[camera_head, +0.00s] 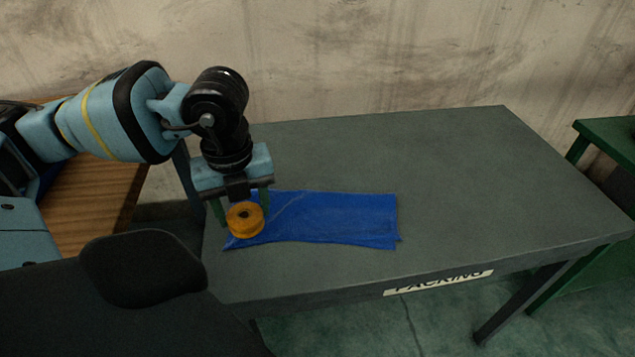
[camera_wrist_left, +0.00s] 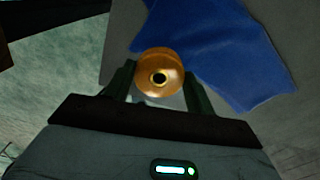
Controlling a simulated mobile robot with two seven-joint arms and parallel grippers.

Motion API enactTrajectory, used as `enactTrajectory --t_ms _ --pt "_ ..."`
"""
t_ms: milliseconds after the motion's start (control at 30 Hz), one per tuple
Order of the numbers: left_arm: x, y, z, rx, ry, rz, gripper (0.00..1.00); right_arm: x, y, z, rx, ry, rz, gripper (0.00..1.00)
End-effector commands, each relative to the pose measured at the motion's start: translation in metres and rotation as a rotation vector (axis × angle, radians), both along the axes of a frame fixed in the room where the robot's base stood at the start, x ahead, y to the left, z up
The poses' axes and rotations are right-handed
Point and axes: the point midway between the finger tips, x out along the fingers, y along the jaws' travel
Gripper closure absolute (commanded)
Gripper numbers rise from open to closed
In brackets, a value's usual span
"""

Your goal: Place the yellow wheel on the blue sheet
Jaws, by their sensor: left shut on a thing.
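The yellow wheel (camera_head: 245,220) is an orange-yellow disc with a dark centre hole. My left gripper (camera_head: 240,208) points down and is shut on it, with a green finger on each side. In the left wrist view the wheel (camera_wrist_left: 159,73) sits between the two fingertips (camera_wrist_left: 158,82). The blue sheet (camera_head: 330,217) lies flat and slightly creased on the grey table. In the head view the wheel overlaps the sheet's left end; whether it touches the sheet is unclear. In the left wrist view the sheet (camera_wrist_left: 220,45) is beyond the wheel, to the upper right. My right gripper is not visible.
The grey table (camera_head: 450,160) has a "PACKING" label (camera_head: 438,283) on its front edge. Its right and back parts are clear. A wooden surface (camera_head: 95,205) stands to the left and a green table (camera_head: 610,135) to the right. A stained wall (camera_head: 400,55) is behind.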

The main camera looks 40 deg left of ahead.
Motion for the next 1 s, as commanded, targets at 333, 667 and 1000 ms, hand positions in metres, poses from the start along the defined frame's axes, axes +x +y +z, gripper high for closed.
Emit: enactTrajectory --t_ms 333,667,1000 --pt "0.053 -0.027 -0.003 -0.006 -0.005 -0.003 0.86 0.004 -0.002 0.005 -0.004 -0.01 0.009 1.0" --pt "0.113 -0.055 -0.01 -0.002 -0.003 -0.002 0.86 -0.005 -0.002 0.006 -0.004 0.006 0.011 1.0" --pt "0.132 -0.063 -0.012 -0.001 -0.003 -0.002 0.86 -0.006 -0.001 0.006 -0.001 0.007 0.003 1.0"
